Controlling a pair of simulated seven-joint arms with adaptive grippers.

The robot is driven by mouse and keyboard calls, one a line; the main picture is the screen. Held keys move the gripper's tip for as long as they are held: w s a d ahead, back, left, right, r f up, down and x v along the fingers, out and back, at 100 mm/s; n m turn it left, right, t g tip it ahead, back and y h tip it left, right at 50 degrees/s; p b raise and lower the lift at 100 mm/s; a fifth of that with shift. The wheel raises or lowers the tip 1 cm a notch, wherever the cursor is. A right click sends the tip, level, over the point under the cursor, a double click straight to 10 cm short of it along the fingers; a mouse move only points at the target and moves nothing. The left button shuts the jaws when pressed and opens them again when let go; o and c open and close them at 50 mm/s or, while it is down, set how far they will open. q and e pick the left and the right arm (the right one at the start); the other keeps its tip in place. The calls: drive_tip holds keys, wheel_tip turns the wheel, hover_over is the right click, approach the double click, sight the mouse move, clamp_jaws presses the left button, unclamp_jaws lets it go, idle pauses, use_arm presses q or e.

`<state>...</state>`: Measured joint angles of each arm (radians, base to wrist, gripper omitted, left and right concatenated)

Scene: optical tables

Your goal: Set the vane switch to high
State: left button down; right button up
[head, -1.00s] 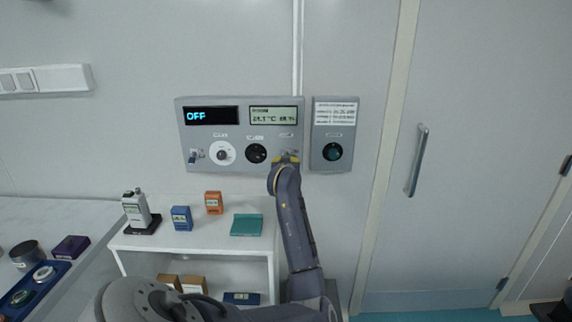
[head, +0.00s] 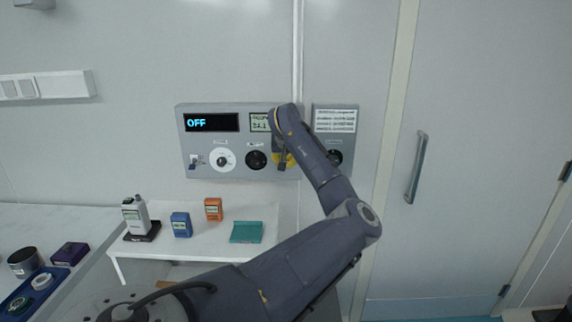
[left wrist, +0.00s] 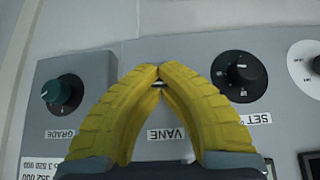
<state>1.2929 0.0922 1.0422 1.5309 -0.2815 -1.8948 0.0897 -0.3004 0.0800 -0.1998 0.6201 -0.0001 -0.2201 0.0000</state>
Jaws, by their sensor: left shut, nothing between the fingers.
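The wall control panel (head: 205,142) holds the vane switch, which my left gripper hides in the head view. In the left wrist view, turned upside down, the VANE label (left wrist: 166,134) shows between my yellow fingers. My left gripper (left wrist: 159,70) is shut, its fingertips together right over the spot by that label. A small bit of metal shows at the tips, but I cannot tell the switch's position or whether the fingers touch it. In the head view the left gripper (head: 284,162) is at the panel's lower right. My right gripper is not in view.
Beside the switch are a black SET knob (left wrist: 240,76), a white dial (head: 222,159) and a separate box with a green GRADE knob (left wrist: 62,93). The display reads OFF (head: 210,122). Below, a white shelf (head: 200,246) carries small boxes. A door stands right.

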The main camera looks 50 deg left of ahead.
use_arm(q)
drive_tip(key=shift+w+a+r+g+h, duration=0.1)
drive_tip(key=shift+r+g+h, duration=0.1)
drive_tip(key=shift+g+h, duration=0.3)
idle(0.3)
drive_tip(key=c, duration=1.6)
unclamp_jaws()
drive_tip(key=shift+r, duration=0.1)
drive_tip(key=o, duration=0.4)
drive_tip(key=shift+a, duration=0.1)
drive_tip(key=shift+c, duration=0.2)
drive_tip(key=v, duration=1.2)
